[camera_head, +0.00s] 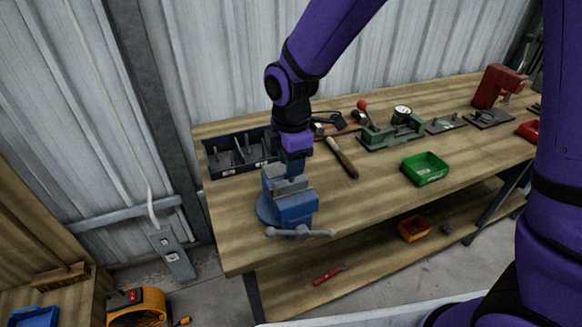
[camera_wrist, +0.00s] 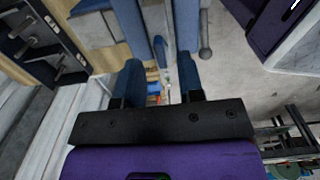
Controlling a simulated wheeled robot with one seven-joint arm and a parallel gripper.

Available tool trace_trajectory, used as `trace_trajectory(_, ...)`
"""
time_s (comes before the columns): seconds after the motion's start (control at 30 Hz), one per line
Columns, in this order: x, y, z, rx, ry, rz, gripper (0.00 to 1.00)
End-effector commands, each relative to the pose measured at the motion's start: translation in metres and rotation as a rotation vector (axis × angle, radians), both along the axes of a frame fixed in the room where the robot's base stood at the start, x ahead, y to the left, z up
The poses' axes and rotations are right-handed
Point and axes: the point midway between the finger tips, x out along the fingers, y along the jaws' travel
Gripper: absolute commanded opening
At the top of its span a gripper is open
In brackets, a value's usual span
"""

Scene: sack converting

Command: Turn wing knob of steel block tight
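My gripper (camera_head: 295,167) points down just above the blue bench vise (camera_head: 296,208), near its grey jaws (camera_head: 290,186). In the wrist view my gripper (camera_wrist: 161,72) has its two blue fingers apart, with a clear gap between them. Parts of the vise (camera_wrist: 187,22) show beyond the fingertips, with a pale metal strip between them. I cannot tell whether the fingers touch anything. I cannot make out a separate steel block or its wing knob; my gripper may hide them in the head view.
The vise handle (camera_head: 300,233) sticks out at the bench's front edge. A dark divided bin (camera_head: 237,170) stands left of the vise. A hammer (camera_head: 343,158), a green fixture (camera_head: 392,134) and a green tray (camera_head: 424,168) lie to the right. Bare wood (camera_head: 365,195) lies right of the vise.

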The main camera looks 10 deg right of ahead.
Motion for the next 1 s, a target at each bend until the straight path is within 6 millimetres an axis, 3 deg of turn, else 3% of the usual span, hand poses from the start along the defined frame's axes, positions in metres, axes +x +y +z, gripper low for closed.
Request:
trace_trajectory(0.2, 0.0, 0.0, -0.02, -0.002, 0.002, 0.0, 0.35)
trace_trajectory(0.53, 0.0, 0.0, -0.022, 0.0, 0.0, -0.001, 0.35)
trace_trajectory(0.7, 0.0, 0.0, -0.022, 0.0, 0.0, -0.001, 0.0)
trace_trajectory(1.0, 0.0, 0.0, -0.022, 0.0, 0.0, -0.014, 0.0)
